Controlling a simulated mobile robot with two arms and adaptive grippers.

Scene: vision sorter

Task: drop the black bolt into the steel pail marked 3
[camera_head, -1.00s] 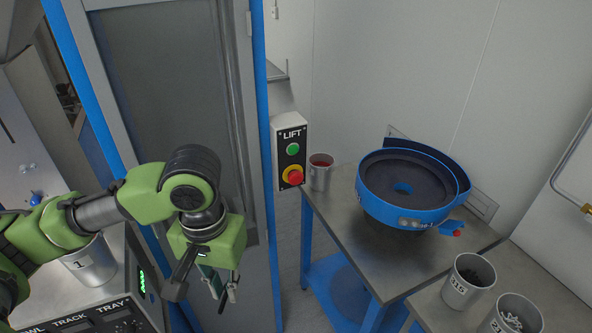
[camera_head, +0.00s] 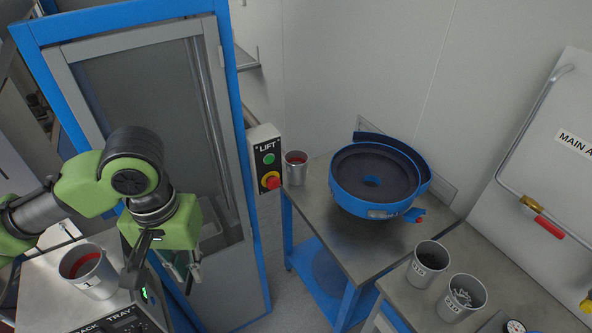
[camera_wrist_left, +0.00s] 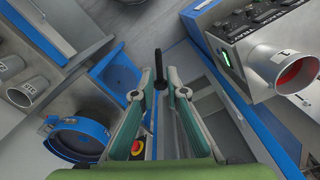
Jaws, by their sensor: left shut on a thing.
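The black bolt (camera_wrist_left: 158,66) stands out lengthwise between the fingertips of my left gripper (camera_wrist_left: 158,88) in the left wrist view. In the head view my left gripper (camera_head: 180,268) hangs in front of the glazed cabinet, right of the pail marked 1, and I cannot make out the bolt there. My right gripper is not in view.
The pail marked 1 (camera_head: 88,272) is red inside, as is a pail (camera_head: 295,168) by the LIFT box (camera_head: 265,158). A blue bowl feeder (camera_head: 375,180) sits on the middle table. Open floor lies between cabinet and tables.

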